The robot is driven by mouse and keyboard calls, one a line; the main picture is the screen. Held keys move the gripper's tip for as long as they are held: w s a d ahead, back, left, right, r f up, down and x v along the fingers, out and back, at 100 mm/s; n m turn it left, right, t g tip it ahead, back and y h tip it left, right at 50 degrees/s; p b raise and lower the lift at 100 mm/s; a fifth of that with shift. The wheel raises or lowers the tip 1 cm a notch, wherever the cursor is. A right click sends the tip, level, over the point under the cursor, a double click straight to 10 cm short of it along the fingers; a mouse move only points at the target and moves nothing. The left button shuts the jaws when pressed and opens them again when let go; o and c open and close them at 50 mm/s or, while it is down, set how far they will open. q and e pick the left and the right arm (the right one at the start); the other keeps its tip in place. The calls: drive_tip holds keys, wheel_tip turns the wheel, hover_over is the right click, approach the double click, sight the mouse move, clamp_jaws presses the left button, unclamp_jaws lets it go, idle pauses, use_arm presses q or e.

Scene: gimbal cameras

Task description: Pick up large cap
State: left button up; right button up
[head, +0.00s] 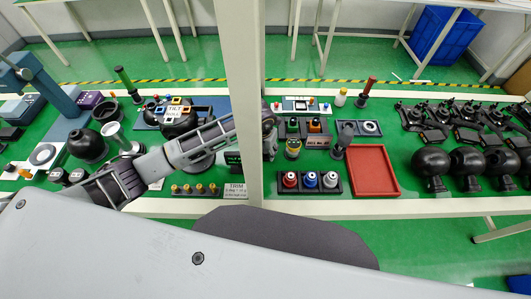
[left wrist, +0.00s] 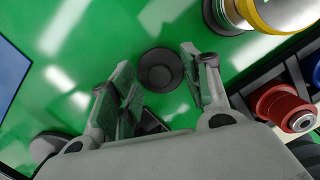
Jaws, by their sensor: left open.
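A dark round cap-like piece (left wrist: 160,70) lies on the green mat in the left wrist view, just beyond and between my fingertips. It has a wider rim and a smaller inner circle. I take it for the large cap, and cannot make it out in the head view. My left gripper (left wrist: 153,75) is open, with one finger on each side of the piece in the picture and nothing held. In the head view my left gripper (head: 269,133) is partly hidden behind the pale upright post. My right gripper is not in view.
The pale post (head: 240,90) stands before the bench. A block with red, blue and silver knobs (head: 310,182) is close to the left gripper; its red knob (left wrist: 283,106) shows in the wrist view. A red tray (head: 372,171) and black rounded parts (head: 432,165) stand to the right.

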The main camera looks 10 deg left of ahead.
sight(265, 151)
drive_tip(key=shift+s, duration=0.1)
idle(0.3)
use_arm(q)
drive_tip(key=c, duration=0.8)
drive_tip(key=shift+r+b, duration=0.5)
drive_tip(key=shift+r, duration=4.45)
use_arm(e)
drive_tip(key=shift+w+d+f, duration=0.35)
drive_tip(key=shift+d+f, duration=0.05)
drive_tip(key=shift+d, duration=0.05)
use_arm(q)
drive_tip(key=shift+r, duration=0.15)
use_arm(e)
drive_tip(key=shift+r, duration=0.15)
